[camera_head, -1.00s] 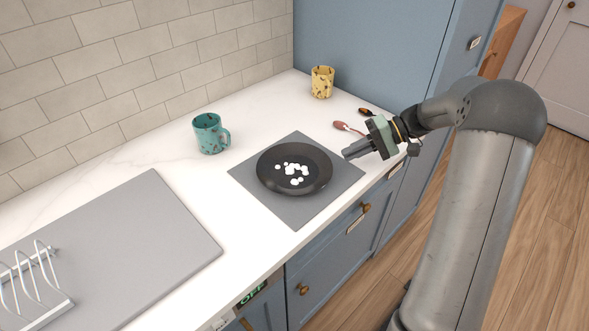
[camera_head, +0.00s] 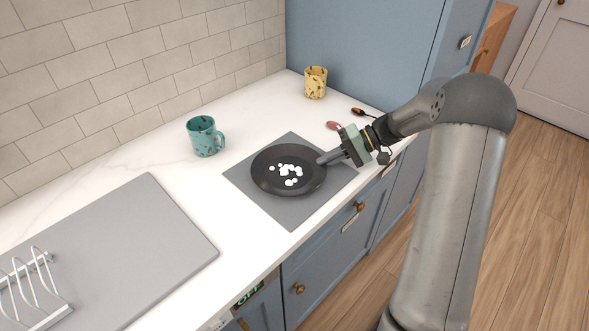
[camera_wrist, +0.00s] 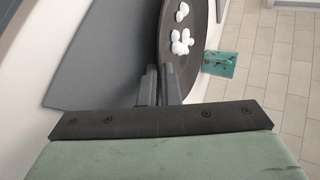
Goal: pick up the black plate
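The black plate (camera_head: 262,180) is a round, dark, shallow dish lying flat on a grey square mat (camera_head: 293,219) on the white worktop. Several small white lumps (camera_head: 287,171) sit in it. My gripper (camera_head: 322,160) is at the plate's right rim in the head view. In the wrist view, its two fingers (camera_wrist: 160,86) are close together with a narrow gap, right at the near edge of the plate (camera_wrist: 205,22). I cannot tell whether they grip the rim or only straddle it.
A teal mug (camera_head: 204,136) stands behind the plate to the left, and a yellow mug (camera_head: 315,83) stands at the back. Two spoons lie near my gripper, one dark (camera_head: 363,112). A grey board (camera_head: 130,235) with a wire rack (camera_head: 35,285) lies at left.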

